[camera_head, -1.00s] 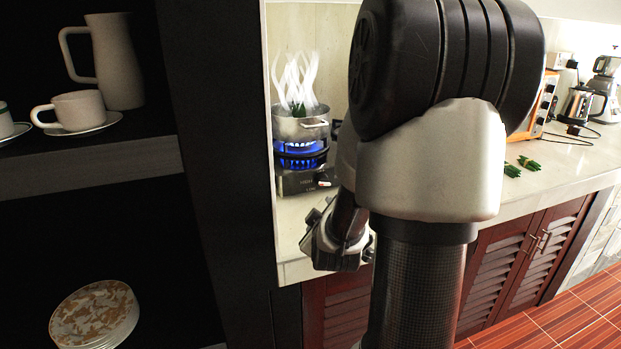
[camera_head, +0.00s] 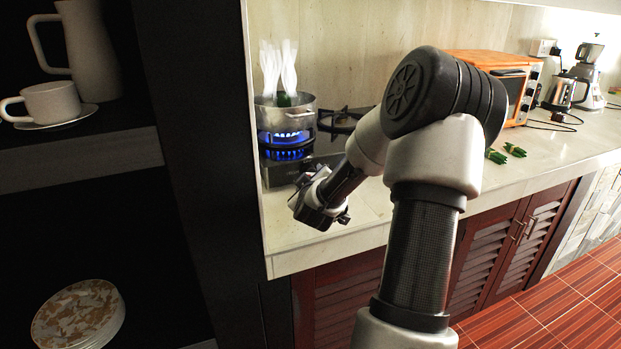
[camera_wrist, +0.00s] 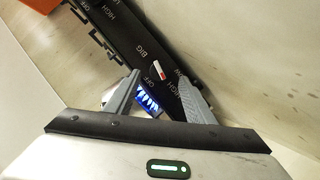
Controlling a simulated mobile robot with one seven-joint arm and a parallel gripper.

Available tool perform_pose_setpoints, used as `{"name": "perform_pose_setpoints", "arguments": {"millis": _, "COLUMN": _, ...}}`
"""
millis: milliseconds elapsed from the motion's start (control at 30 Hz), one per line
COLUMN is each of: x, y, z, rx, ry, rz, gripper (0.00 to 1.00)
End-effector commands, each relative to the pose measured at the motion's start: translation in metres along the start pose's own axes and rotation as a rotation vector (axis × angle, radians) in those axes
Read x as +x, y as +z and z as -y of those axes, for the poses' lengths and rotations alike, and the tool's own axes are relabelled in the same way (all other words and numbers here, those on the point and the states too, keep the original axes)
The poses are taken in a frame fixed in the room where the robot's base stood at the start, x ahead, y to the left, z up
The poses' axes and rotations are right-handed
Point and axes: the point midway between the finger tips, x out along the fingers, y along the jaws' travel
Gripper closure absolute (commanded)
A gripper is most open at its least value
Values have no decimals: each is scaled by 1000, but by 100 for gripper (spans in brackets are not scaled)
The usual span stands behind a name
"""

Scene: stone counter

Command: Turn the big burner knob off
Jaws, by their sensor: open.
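The stove (camera_head: 275,175) stands on the counter in the head view, with its big burner lit in blue flame (camera_head: 286,154) under a steaming pot (camera_head: 285,117). In the wrist view, the dark front panel (camera_wrist: 125,32) carries the words BIG, OFF and HIGH. The big burner knob, with its red and white pointer (camera_wrist: 159,70), shows between and just past the fingertips. My gripper (camera_wrist: 158,78) is open, one finger on each side of the knob in this view; contact cannot be told. In the head view my gripper (camera_head: 318,203) is at the stove's front, its fingertips hidden.
A dark shelf unit (camera_head: 190,150) with a pitcher, cup and plates stands close on the left. An orange toaster oven (camera_head: 497,64), green vegetables (camera_head: 505,153), a kettle and a blender are to the right. The counter's front edge runs below my gripper.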

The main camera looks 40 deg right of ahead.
Motion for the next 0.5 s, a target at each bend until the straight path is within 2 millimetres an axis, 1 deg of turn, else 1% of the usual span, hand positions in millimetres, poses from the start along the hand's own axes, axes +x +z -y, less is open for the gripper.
{"name": "perform_pose_setpoints", "arguments": {"millis": 33, "x": 11, "y": 2, "z": 2, "rx": 4, "ry": -1, "rz": 1, "gripper": 51}}
{"name": "perform_pose_setpoints", "arguments": {"millis": 200, "x": 36, "y": 1, "z": 1, "rx": 2, "ry": -1, "rz": 0, "gripper": 51}}
{"name": "perform_pose_setpoints", "arguments": {"millis": 333, "x": 46, "y": 0, "z": 1, "rx": 0, "ry": -2, "rz": 0, "gripper": 51}}
{"name": "perform_pose_setpoints", "arguments": {"millis": 500, "x": 49, "y": 0, "z": 0, "rx": -1, "ry": 0, "rz": 0, "gripper": 51}}
